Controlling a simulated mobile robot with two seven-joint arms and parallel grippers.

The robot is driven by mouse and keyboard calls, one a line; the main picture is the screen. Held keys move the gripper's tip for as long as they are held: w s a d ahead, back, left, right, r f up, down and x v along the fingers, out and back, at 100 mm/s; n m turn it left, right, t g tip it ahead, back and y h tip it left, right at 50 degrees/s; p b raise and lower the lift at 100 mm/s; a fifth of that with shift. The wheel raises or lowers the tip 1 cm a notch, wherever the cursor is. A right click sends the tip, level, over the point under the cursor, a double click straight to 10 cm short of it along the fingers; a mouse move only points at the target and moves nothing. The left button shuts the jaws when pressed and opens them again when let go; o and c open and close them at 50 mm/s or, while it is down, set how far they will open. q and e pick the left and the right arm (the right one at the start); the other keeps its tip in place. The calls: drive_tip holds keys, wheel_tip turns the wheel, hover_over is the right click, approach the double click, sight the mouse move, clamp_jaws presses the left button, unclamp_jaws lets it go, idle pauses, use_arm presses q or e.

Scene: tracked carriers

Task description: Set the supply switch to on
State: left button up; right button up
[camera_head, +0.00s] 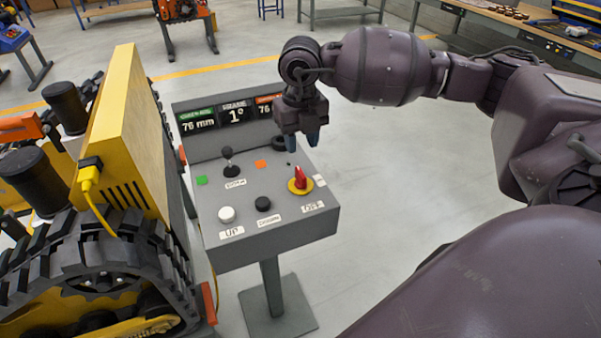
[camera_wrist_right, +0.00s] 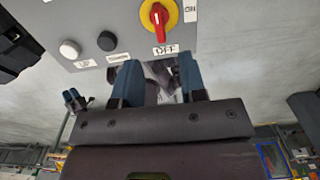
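The supply switch is a red handle on a yellow round base (camera_head: 300,186), at the right front of the grey control panel (camera_head: 262,236). It also shows at the top of the right wrist view (camera_wrist_right: 158,20), where the red handle points to the OFF label (camera_wrist_right: 166,50). The ON label (camera_wrist_right: 190,11) is to the side of it. My right gripper (camera_head: 302,143) is above the back right of the panel, apart from the switch. Its blue fingers (camera_wrist_right: 160,88) are spread with nothing between them. A small blue-tipped shape (camera_wrist_right: 75,98) in the wrist view looks like my left gripper.
A black lever (camera_head: 228,160), a white UP button (camera_head: 226,214) and a black button (camera_head: 263,204) share the panel. An upright display (camera_head: 236,114) stands at its back. A yellow tracked carrier (camera_head: 125,140) stands close at left. Floor to the right is clear.

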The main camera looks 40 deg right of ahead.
sight(301, 172)
wheel_tip(301, 172, down, 10)
drive_tip(key=shift+r+b, duration=0.2)
drive_tip(key=shift+b, duration=0.2)
drive_tip(key=shift+a, duration=0.1)
clamp_jaws()
